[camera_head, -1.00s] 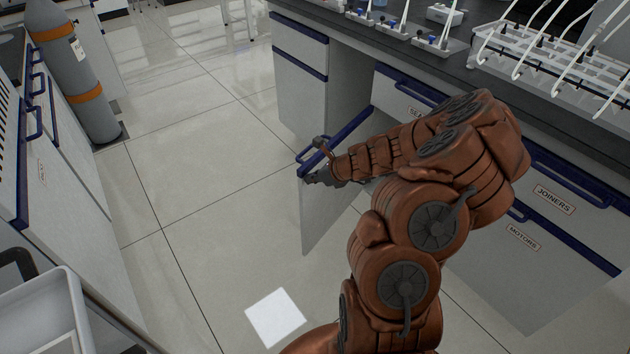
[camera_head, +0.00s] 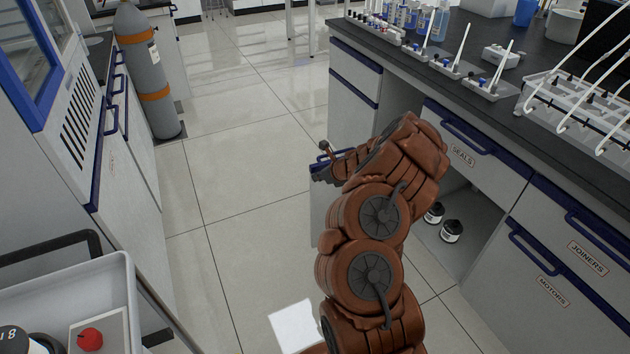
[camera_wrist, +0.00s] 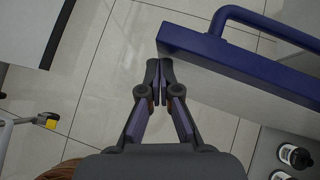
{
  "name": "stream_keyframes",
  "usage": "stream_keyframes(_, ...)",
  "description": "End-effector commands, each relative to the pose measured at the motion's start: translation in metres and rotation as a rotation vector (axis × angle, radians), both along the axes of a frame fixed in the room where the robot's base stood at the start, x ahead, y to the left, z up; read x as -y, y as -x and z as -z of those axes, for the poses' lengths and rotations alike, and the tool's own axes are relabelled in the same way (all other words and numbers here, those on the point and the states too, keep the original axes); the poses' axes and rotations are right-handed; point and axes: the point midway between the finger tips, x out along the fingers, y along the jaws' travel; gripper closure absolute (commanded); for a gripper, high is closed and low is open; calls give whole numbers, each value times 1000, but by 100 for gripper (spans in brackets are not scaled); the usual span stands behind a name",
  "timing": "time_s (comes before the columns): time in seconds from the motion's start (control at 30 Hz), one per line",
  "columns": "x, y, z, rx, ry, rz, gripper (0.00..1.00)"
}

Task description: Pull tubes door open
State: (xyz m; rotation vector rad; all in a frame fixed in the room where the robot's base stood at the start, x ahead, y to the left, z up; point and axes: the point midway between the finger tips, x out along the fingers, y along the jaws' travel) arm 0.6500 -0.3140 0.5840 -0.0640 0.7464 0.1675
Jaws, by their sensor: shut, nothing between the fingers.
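The open door (camera_head: 321,212) is a light grey panel with a blue top edge, standing out from the cabinet under the SEALS drawer. My arm hides much of it in the head view, and no tubes label shows. The wrist view shows its blue top edge (camera_wrist: 245,66) and blue bar handle (camera_wrist: 268,24). My gripper (camera_wrist: 159,63) is shut and empty, with its fingertips beside the free end of the blue edge. I cannot tell whether they touch it. In the head view my gripper (camera_head: 320,172) is at the door's top outer corner.
Dark bottles (camera_head: 451,232) stand inside the open compartment. The MOTORS door (camera_head: 542,277) and JOINERS drawer (camera_head: 583,257) are to the right. A gas cylinder (camera_head: 150,75) and a cabinet line the left. A white tray (camera_head: 75,290) is at lower left. The floor (camera_head: 245,180) between is clear.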

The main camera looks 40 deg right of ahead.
Motion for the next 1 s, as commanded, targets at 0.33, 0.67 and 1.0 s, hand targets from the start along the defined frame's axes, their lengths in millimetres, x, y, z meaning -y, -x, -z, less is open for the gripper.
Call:
stream_keyframes(0.33, 15, -8, -1, 0, 3, 19, 100)
stream_keyframes(0.67, 15, -8, -1, 0, 2, 20, 100)
stream_keyframes(1.0, 12, 0, -1, 1, 0, 21, 100)
